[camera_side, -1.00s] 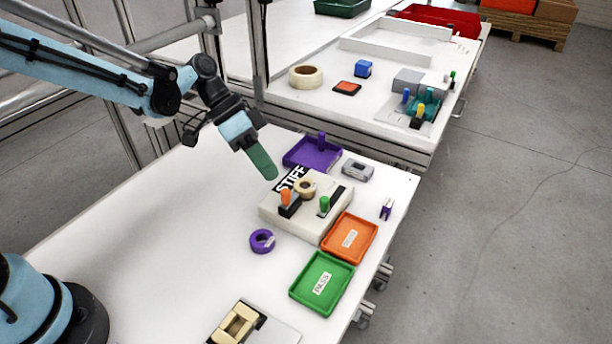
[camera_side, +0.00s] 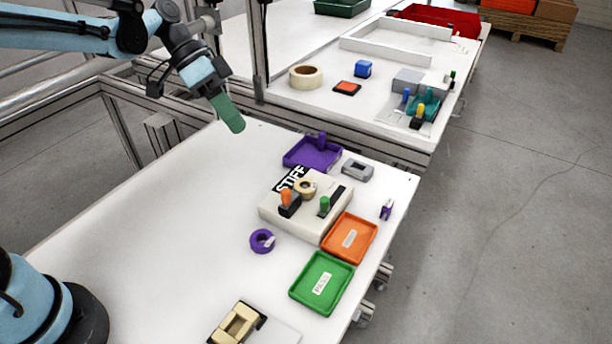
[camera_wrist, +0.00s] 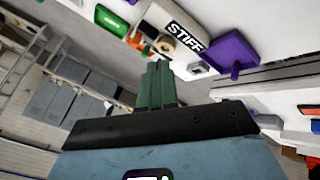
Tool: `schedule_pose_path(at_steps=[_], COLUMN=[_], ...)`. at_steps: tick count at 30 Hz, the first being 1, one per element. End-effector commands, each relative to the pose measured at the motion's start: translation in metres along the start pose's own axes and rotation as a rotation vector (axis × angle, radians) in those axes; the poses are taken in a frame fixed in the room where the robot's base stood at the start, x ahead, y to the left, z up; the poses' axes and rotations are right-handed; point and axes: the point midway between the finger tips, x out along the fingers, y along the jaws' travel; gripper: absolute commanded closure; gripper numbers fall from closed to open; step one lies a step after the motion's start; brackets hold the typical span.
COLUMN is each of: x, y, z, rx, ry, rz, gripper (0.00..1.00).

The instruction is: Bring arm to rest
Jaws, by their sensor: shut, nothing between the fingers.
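My gripper (camera_side: 229,116) is shut and empty, its green fingers pressed together. It hangs in the air above the far left part of the near white table (camera_side: 150,225), up and left of the purple tray (camera_side: 311,153). In the wrist view the closed green fingers (camera_wrist: 157,88) point toward the table's items, touching nothing. The white block labelled STIFF (camera_side: 290,224) stands on the table with an orange-handled stamp (camera_side: 286,198), a green-handled stamp (camera_side: 324,206) and a tape roll (camera_side: 305,188) on it.
An orange tray (camera_side: 350,238), a green tray (camera_side: 322,283), a purple ring (camera_side: 262,241) and a beige part (camera_side: 237,324) lie on the near table. A metal post (camera_side: 258,60) rises behind my gripper. The table's left half is clear.

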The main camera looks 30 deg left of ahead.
Motion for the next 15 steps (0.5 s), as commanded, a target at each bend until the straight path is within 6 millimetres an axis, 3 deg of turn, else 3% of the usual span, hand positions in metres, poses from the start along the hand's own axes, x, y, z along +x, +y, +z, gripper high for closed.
schedule_pose_path(at_steps=[8, 15], x=[-0.003, -0.009], y=[0.011, 0.032], z=[0.009, 0.041], rx=[-0.076, -0.260], ry=[-0.010, 0.013], rz=[-0.089, -0.334], gripper=[1.00, 1.00])
